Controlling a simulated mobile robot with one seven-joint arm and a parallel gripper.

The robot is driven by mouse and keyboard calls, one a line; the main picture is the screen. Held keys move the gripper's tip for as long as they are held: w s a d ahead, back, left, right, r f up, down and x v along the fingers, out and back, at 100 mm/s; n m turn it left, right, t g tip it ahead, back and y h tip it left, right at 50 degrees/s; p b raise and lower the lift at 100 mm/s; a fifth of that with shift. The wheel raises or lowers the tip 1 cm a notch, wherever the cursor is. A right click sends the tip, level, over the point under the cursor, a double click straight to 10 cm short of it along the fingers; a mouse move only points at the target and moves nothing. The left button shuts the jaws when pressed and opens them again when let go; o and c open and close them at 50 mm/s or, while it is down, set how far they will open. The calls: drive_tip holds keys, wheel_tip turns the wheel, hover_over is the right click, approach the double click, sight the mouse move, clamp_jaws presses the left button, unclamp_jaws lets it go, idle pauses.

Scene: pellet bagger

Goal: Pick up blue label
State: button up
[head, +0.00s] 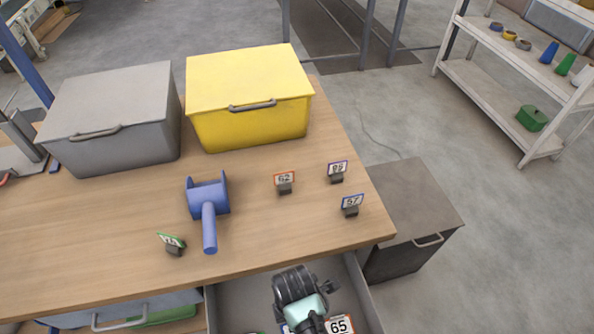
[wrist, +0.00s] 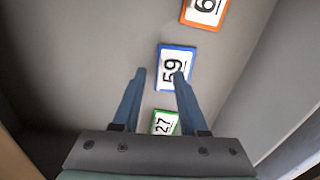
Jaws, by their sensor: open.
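A blue-framed label reading 59 (wrist: 176,64) lies flat on the floor of the open drawer (head: 240,296). My gripper (wrist: 160,76) is open above it, fingers pointing at it. The right fingertip overlaps the label's right part in the wrist view, and the left fingertip is just left of it. I cannot tell the height left between fingertips and label. In the head view my wrist hides most of this label. On the table, two more labels with blue or purple-blue frames stand in dark holders, 57 (head: 352,203) and 95 (head: 337,168).
An orange-framed label (wrist: 205,10) and a green-framed 27 label (wrist: 166,122) lie beside the blue one. The drawer walls and table edge are close. A blue scoop (head: 209,205), yellow bin (head: 250,95) and grey bin (head: 110,120) stand on the table.

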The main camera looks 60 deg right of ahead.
drive_tip(key=shift+f, duration=0.1)
clamp_jaws()
idle(1.4)
